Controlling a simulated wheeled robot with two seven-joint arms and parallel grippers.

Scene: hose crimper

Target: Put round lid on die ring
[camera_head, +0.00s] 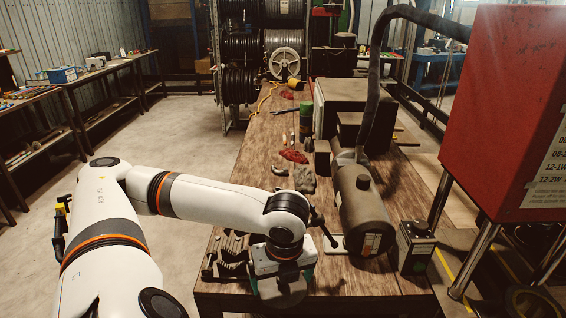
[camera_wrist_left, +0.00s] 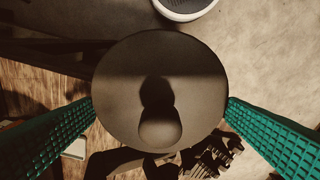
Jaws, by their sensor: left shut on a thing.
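The round lid (camera_wrist_left: 160,92) is a dark grey disc with a rounded knob near its middle, and it fills the centre of the left wrist view. The green ridged fingers of my left gripper (camera_wrist_left: 160,115) are at its left and right edges, shut on it. In the head view my left gripper (camera_head: 283,284) is low in the middle, at the near end of the wooden bench, where the lid shows only faintly. I cannot make out the die ring in either view. My right gripper is not in view.
The wooden bench (camera_head: 262,160) runs away from me. A rack of small metal parts (camera_head: 232,248) is left of my gripper. A dark cylindrical machine (camera_head: 362,215) and a small box (camera_head: 415,247) stand to the right. A red cabinet (camera_head: 500,110) fills the far right.

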